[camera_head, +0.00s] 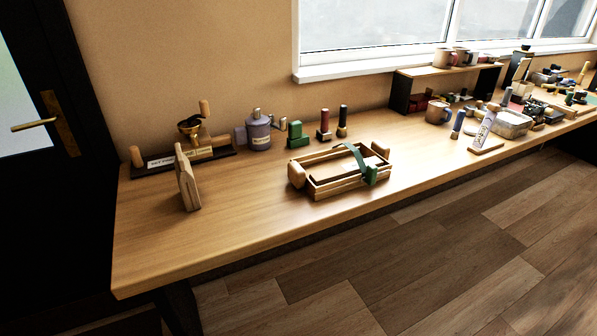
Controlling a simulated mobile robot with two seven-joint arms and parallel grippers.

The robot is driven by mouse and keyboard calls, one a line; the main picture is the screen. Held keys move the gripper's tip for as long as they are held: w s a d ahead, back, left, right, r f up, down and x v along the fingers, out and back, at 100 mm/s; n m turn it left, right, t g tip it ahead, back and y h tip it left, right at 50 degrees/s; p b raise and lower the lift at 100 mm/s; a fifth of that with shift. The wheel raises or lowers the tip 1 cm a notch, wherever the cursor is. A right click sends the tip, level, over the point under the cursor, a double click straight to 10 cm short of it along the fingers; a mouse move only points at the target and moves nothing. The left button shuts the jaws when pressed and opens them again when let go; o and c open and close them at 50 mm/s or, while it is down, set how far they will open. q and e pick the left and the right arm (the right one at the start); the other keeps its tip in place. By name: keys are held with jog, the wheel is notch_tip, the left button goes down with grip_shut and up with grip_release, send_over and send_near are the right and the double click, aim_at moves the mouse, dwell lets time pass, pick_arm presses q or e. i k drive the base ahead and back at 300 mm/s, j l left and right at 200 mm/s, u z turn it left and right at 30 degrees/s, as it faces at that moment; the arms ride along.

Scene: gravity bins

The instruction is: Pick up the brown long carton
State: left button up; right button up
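No thing here is clearly a brown long carton. A light-brown wooden upright piece (188,183) stands slightly tilted near the left end of the wooden workbench (250,225). A long, open wooden box (345,188) lies near the bench's middle, with a green strap-like piece (371,175) across its right part. I cannot tell whether either one is the carton. Neither of my grippers shows in the head view.
A raised shelf (450,72), a mug (437,112) and many small items crowd the right. The bench's front left is clear.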

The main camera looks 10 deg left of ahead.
aim_at(327, 175)
jog(key=i+l+u, duration=0.1)
jog(key=u, duration=0.35)
jog(key=l+u, duration=0.15)
jog(key=u, duration=0.25)
jog(key=l+u, duration=0.2)
jog(key=u, duration=0.25)
jog(key=l+u, duration=0.2)
jog(key=u, duration=0.25)
jog(key=l+u, duration=0.2)
jog(key=l, duration=0.2)
jog(key=k+l+u, duration=0.25)
jog(key=l, duration=0.2)
jog(key=l+u, duration=0.2)
jog(key=l, duration=0.2)
jog(key=k+l+u, duration=0.25)
jog(key=l, duration=0.15)
jog(key=l+u, duration=0.2)
jog(key=l, duration=0.15)
jog(key=k, duration=0.05)
